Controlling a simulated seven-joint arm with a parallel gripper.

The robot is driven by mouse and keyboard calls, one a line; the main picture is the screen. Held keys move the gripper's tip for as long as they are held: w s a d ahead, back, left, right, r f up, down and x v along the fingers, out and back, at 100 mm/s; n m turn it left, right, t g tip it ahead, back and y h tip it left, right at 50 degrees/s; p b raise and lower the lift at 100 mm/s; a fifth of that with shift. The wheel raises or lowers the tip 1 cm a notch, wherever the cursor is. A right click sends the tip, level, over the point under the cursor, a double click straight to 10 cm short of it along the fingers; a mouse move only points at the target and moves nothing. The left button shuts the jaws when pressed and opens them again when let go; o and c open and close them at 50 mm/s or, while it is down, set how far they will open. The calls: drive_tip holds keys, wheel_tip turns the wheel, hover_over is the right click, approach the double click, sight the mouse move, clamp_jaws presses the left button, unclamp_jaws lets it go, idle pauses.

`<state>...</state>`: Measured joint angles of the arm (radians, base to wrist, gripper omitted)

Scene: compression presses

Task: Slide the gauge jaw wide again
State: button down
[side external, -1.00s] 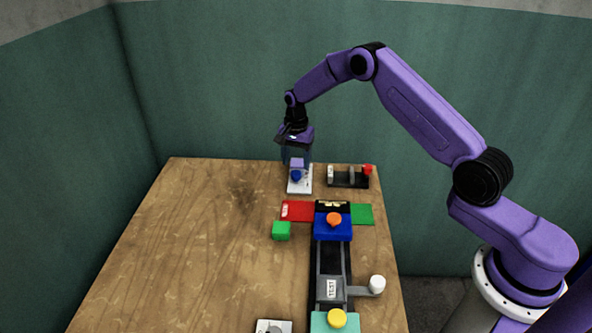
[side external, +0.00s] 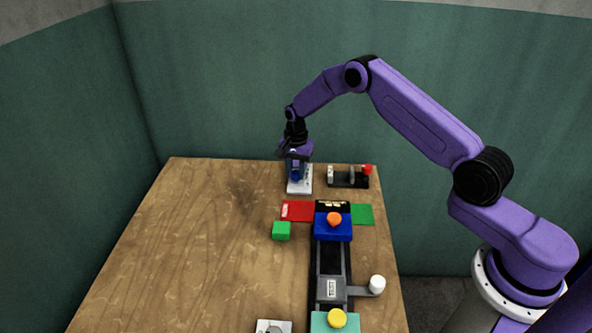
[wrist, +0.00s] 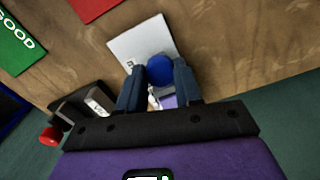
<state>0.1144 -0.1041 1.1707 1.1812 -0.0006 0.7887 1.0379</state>
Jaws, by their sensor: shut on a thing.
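The gauge (side external: 348,183) is a small black base at the back right of the table, with a white post, a grey upright piece and a red knob (side external: 367,169). My gripper (side external: 296,176) is left of the gauge, pointing down over a white plate (side external: 300,189) that carries a blue knob. In the wrist view my fingers (wrist: 158,70) are shut on the blue knob (wrist: 160,69), one on each side. My gripper does not touch the gauge.
In front stand a red pad (side external: 296,211), a green pad (side external: 362,214), a green cube (side external: 282,231) and a blue block with an orange knob (side external: 333,219). A dark rail with a grey carriage, a white knob (side external: 377,283) and a yellow knob (side external: 337,318) runs forward. The table's left is clear.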

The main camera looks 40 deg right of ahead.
drive_tip(key=shift+s+a, duration=1)
drive_tip(key=c, duration=0.8)
unclamp_jaws()
drive_tip(key=shift+o, duration=0.2)
drive_tip(key=shift+r, duration=0.25)
wheel_tip(320, 180, up, 17)
drive_tip(key=shift+a, duration=0.1)
